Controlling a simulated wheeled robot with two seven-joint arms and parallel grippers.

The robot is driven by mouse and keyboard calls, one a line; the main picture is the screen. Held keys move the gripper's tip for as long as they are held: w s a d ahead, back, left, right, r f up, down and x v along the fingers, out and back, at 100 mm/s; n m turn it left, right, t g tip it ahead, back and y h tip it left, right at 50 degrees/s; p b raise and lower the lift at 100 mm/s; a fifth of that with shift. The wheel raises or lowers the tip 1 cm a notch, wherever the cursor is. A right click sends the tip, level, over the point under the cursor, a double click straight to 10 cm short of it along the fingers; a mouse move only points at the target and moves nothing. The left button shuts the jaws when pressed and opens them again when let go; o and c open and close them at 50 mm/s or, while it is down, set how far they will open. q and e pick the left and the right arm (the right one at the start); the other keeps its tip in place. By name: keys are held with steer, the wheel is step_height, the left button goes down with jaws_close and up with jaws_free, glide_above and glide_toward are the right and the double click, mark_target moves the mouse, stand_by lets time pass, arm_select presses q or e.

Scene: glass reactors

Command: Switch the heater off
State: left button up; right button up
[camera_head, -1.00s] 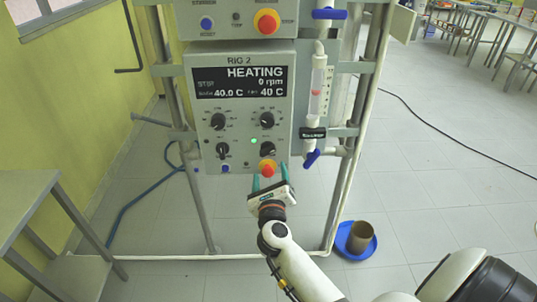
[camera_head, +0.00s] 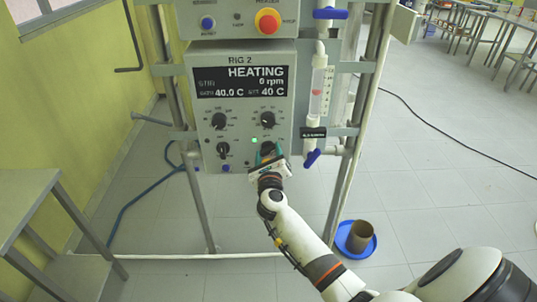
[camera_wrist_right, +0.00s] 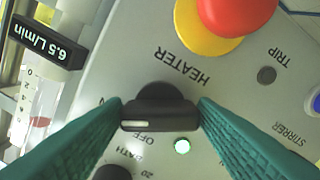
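The black heater knob (camera_wrist_right: 160,110) sits on the grey Rig 2 control box (camera_head: 210,135), beside the word HEATER in the right wrist view. It has a bar grip with a white mark at its left end there, close to the printed OFF. My right gripper (camera_head: 267,152) is at this knob. In the right wrist view, its green fingers (camera_wrist_right: 160,112) meet both ends of the bar with no visible gap. A green lamp (camera_wrist_right: 182,146) is lit near the knob. The display (camera_head: 242,82) reads HEATING, 0 rpm and 40 C. My left gripper is not in view.
A red and yellow emergency button (camera_wrist_right: 222,22) is close to the fingers. Another box with a red button (camera_head: 267,22) is above. A flow tube (camera_head: 318,92) with blue valves stands at right. A metal table (camera_head: 30,195) is at left.

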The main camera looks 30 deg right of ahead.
steer(key=c, duration=0.6)
steer(key=shift+o, duration=0.2)
steer(key=shift+r+n+p, duration=0.2)
steer(key=shift+n+p, duration=0.6)
steer(key=shift+p, duration=0.45)
steer(key=n+p, duration=0.3)
steer(key=shift+p, duration=0.3)
steer(key=n+p, duration=0.2)
steer(key=n, duration=0.2)
steer(key=shift+f+p, duration=0.1)
steer(key=shift+p, duration=0.25)
steer(key=shift+f+n+p, duration=0.15)
steer(key=shift+n+p, duration=0.85)
steer(key=shift+n, duration=0.6)
steer(key=o, duration=1)
